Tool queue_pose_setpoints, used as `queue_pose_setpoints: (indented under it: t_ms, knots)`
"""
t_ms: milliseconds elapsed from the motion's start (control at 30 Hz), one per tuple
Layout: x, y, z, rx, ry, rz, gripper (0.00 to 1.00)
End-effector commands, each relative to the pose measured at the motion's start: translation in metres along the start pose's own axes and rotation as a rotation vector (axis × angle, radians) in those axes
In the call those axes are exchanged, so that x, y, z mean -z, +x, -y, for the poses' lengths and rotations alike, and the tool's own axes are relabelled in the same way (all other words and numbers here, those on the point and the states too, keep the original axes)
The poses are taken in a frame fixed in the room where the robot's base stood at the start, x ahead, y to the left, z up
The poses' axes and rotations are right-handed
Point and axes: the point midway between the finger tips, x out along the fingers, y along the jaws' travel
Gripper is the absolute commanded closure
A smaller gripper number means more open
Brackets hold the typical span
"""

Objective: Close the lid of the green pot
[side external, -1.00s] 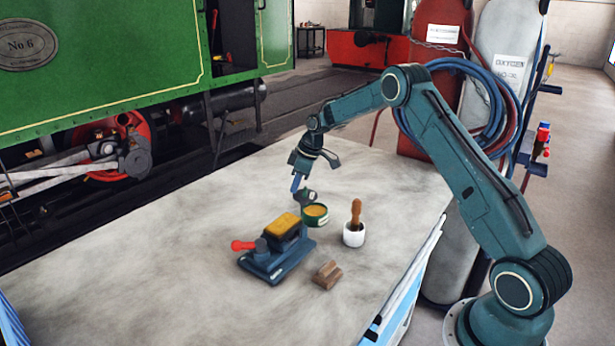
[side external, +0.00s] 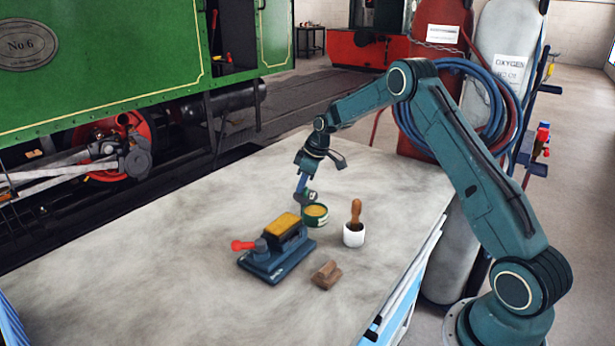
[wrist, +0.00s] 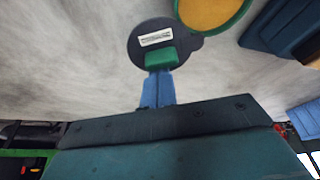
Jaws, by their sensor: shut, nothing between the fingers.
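The green pot (side external: 316,219) stands upright on the table with yellow contents showing, so it is open. In the wrist view its green rim and yellow contents (wrist: 212,10) are at the top edge. Its dark round lid (side external: 310,196) stands open at the pot's far left side; in the wrist view the lid (wrist: 140,48) shows with a white label, joined near the rim. My gripper (side external: 302,191) has blue fingers, shut and empty, pointing down beside the lid. In the wrist view the green fingertips (wrist: 161,54) overlap the lid's lower part; whether they touch it I cannot tell.
A blue vise-like tool (side external: 273,264) with a yellow block (side external: 284,224) and red knob stands left of the pot. A white cup (side external: 353,236) with a wooden-handled tool stands right. A small brown wooden block (side external: 326,275) lies in front. The left of the table (side external: 150,240) is clear.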

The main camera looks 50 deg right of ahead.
Motion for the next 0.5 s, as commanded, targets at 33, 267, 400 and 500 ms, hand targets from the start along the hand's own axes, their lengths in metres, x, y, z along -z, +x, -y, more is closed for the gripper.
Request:
queue_pose_setpoints:
  t_ms: [33,267,400,500]
  knots:
    - [-0.001,0.0,0.0,-0.005,0.014,0.001,1.0]
    - [-0.007,-0.002,-0.001,-0.046,0.134,0.001,1.0]
    - [-0.012,-0.004,-0.001,-0.084,0.242,0.001,1.0]
    - [-0.016,-0.005,-0.001,-0.115,0.328,0.001,1.0]
